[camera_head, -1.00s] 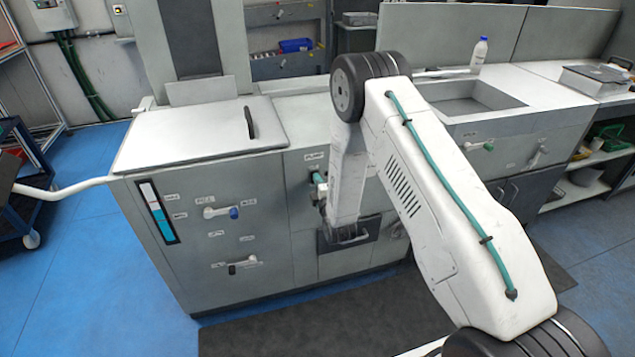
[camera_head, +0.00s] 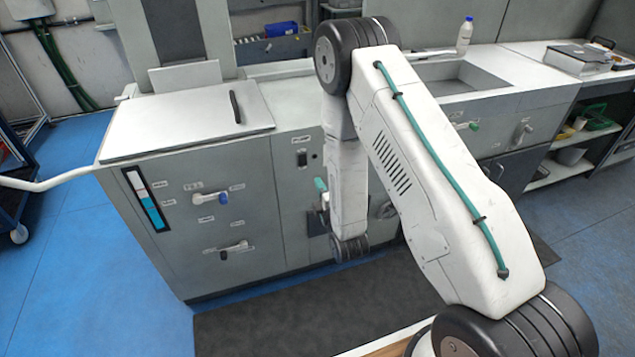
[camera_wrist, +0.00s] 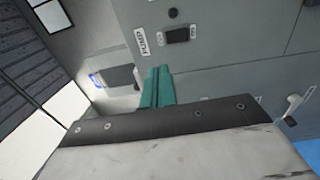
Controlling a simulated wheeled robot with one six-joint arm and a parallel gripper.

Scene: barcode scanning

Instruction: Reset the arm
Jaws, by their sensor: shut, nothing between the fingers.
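My arm stretches from the lower right of the head view, up to a dark-banded joint, then down in front of the grey machine (camera_head: 245,165). My gripper (camera_head: 320,185) shows only in part there, as teal fingertips beside the white forearm link. In the wrist view my gripper (camera_wrist: 157,75) has its two teal fingers pressed together, with nothing between them. Beyond them is the grey machine front, with a dark switch (camera_wrist: 177,35) and a label beside it. I cannot tell how far the fingertips are from the panel.
The machine front has protruding handles, one with a blue knob (camera_head: 224,198). A blue cart (camera_head: 15,205) is at the left edge. Blue floor (camera_head: 85,290) is clear at lower left.

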